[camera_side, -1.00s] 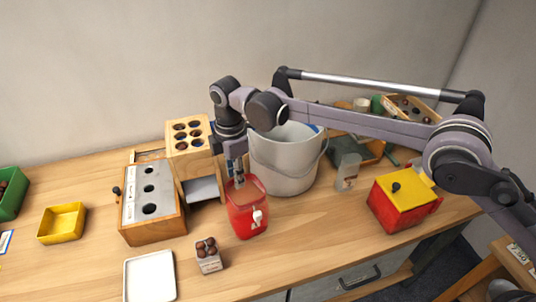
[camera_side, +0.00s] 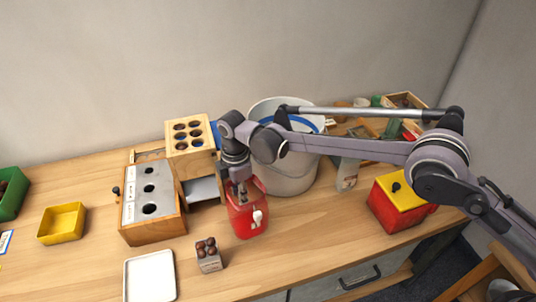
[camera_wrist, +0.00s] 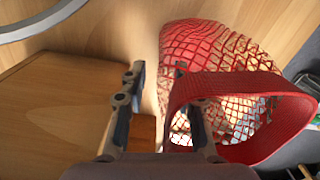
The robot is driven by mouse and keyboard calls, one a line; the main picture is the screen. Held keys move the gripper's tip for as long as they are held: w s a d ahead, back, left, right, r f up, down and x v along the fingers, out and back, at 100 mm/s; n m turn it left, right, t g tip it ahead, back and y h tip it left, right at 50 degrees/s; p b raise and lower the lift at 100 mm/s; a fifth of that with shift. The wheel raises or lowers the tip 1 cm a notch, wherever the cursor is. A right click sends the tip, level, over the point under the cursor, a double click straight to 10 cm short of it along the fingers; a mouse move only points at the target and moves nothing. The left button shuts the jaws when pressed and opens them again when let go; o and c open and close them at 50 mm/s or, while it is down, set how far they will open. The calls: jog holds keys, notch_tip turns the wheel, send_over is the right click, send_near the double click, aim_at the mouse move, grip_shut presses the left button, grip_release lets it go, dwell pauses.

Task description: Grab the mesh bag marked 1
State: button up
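A red mesh bag (camera_side: 243,221) with a white tag stands on the wooden table in the side view; I cannot read a number on it. In the wrist view the bag (camera_wrist: 215,52) is at the right, with red netting and a broad red band around its mouth. My gripper (camera_side: 241,193) points down at the bag's top. In the wrist view its two fingers (camera_wrist: 159,72) are apart. The band's left edge lies partly between them, and the right finger overlaps the band. Whether either finger touches it I cannot tell.
A white bucket (camera_side: 284,177) stands close behind the bag. A wooden box with holes (camera_side: 166,228) and a holed wooden stand (camera_side: 176,147) are at the left. A small box of chestnuts (camera_side: 210,263) and a white tray (camera_side: 135,284) are in front. A red-yellow box (camera_side: 398,215) is at the right.

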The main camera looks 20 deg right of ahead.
grip_shut()
